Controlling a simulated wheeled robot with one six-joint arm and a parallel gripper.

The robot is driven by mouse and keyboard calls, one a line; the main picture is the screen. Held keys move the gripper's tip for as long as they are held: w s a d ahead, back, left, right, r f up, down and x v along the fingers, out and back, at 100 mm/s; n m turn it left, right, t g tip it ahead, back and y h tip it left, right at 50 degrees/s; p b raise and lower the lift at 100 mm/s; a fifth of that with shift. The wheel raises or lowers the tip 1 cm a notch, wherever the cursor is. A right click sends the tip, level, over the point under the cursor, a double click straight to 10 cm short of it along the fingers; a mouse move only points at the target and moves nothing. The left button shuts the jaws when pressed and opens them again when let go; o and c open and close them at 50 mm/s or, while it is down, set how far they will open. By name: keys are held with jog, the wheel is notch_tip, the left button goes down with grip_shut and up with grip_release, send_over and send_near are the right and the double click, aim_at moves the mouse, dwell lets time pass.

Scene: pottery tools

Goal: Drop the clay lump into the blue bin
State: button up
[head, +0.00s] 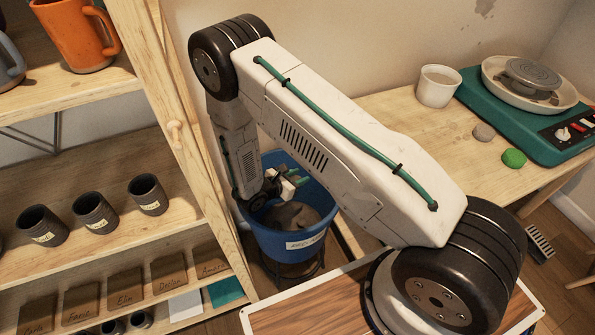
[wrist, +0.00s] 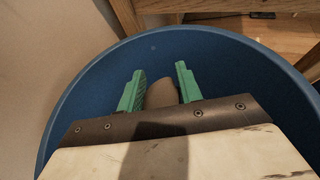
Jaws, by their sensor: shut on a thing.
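The blue bin (head: 285,243) stands on a dark stand between the shelf and the wooden table, with a paper label on its front. A grey-brown mass (head: 292,217) lies inside it. My gripper (head: 296,180) reaches down into the bin's mouth, its green fingers near the rim level. In the wrist view my gripper (wrist: 160,82) is shut on the clay lump (wrist: 161,95), a grey-brown piece between the green pads. The bin's blue wall (wrist: 235,62) surrounds the fingers there. The lump's lower part is hidden by the gripper body.
A shelf (head: 185,120) with mugs, dark cups and name tiles stands close on the left.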

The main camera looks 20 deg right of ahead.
jog(key=shift+f, duration=0.65)
jog(key=o, duration=1.1)
jog(key=shift+r, duration=0.1)
